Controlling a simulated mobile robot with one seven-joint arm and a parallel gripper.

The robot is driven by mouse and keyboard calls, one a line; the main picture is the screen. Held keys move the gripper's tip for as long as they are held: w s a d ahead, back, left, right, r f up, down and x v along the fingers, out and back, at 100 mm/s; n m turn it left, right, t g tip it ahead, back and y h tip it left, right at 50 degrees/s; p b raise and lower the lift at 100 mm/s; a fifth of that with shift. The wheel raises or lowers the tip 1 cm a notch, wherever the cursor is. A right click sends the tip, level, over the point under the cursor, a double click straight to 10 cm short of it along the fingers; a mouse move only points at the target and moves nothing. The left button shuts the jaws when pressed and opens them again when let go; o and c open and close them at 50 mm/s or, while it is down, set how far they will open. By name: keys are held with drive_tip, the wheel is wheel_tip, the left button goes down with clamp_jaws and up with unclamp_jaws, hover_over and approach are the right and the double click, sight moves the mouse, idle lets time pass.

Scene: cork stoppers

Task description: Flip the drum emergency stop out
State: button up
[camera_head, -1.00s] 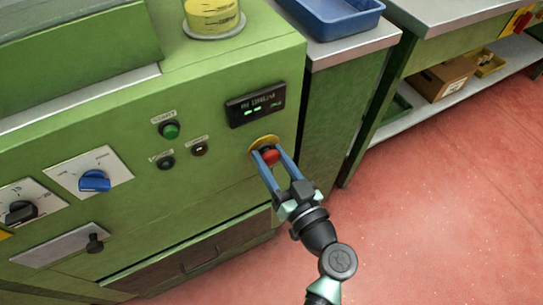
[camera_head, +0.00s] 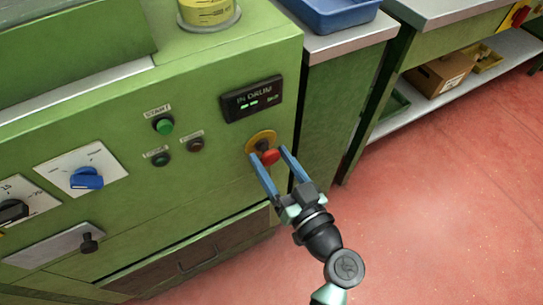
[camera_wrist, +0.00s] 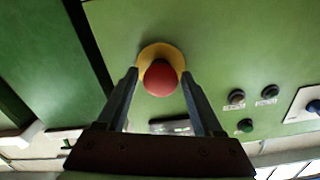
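The emergency stop is a red mushroom button (camera_head: 270,157) on a round yellow base (camera_head: 257,140), on the front of the green machine. In the wrist view the red button (camera_wrist: 161,78) stands in front of the yellow base (camera_wrist: 147,55), near the top centre. My gripper (camera_head: 268,153) is open, with one blue finger on each side of the button. In the wrist view my gripper (camera_wrist: 159,75) shows a gap between each finger and the red cap. Part of the base is hidden behind the cap.
A display (camera_head: 252,99) above the stop reads "IN DRUM". A green button (camera_head: 163,126), smaller dark buttons and a blue knob (camera_head: 87,178) are to the left. A blue tray (camera_head: 330,12) sits on the bench behind. The red floor at right is clear.

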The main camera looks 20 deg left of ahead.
drive_tip(key=shift+o, duration=0.6)
drive_tip(key=v, duration=1.2)
drive_tip(key=shift+s+d+p, duration=0.3)
drive_tip(key=shift+p, duration=0.15)
drive_tip(key=shift+w+r, duration=0.1)
